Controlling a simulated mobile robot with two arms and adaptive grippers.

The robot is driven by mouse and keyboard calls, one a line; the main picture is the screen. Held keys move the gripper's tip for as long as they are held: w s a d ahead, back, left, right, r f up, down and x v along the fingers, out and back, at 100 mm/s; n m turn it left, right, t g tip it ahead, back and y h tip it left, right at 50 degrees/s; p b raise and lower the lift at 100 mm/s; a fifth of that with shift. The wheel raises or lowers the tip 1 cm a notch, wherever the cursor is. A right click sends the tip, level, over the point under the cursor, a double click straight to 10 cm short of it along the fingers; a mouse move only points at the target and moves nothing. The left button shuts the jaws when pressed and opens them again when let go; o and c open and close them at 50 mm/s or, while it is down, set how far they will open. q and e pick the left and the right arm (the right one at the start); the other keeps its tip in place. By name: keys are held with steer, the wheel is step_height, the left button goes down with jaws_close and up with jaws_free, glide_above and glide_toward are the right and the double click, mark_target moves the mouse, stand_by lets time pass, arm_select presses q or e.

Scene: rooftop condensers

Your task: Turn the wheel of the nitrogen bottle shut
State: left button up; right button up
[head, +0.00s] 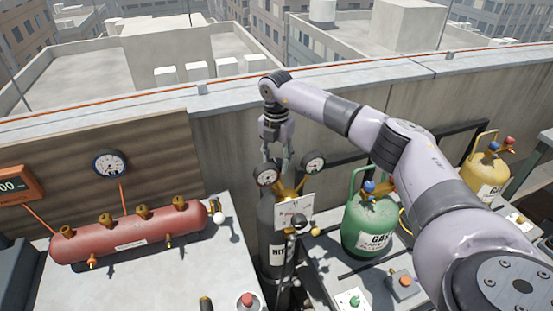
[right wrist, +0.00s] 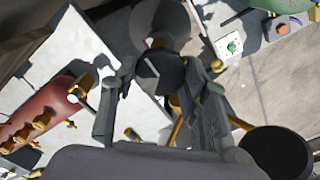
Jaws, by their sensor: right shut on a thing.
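The nitrogen bottle (head: 272,235) is a dark upright cylinder in the middle of the head view, with a white label. Brass fittings and two round gauges (head: 265,174) (head: 313,163) sit at its top. My right gripper (head: 277,155) points down over the bottle's top, between the gauges. In the right wrist view its fingers (right wrist: 158,82) stand either side of a dark round part, which appears to be the wheel (right wrist: 160,72). The gripper is shut on it. In the head view the wheel is hidden by the gripper and gauges. My left gripper is out of view.
A white dial plate (head: 295,213) is in front of the bottle. A red manifold tank (head: 130,235) lies on the left bench. A green gas bottle (head: 368,225) and a yellow one (head: 485,178) stand to the right. A parapet wall (head: 230,150) runs behind.

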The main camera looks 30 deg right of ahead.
mark_target(277, 162)
steer(key=o, duration=0.8)
steer(key=shift+w+r, duration=0.1)
steer(key=shift+r, duration=0.05)
steer(key=shift+c, duration=0.2)
steer(key=o, duration=0.4)
step_height(277, 162, up, 12)
steer(key=shift+f, duration=0.1)
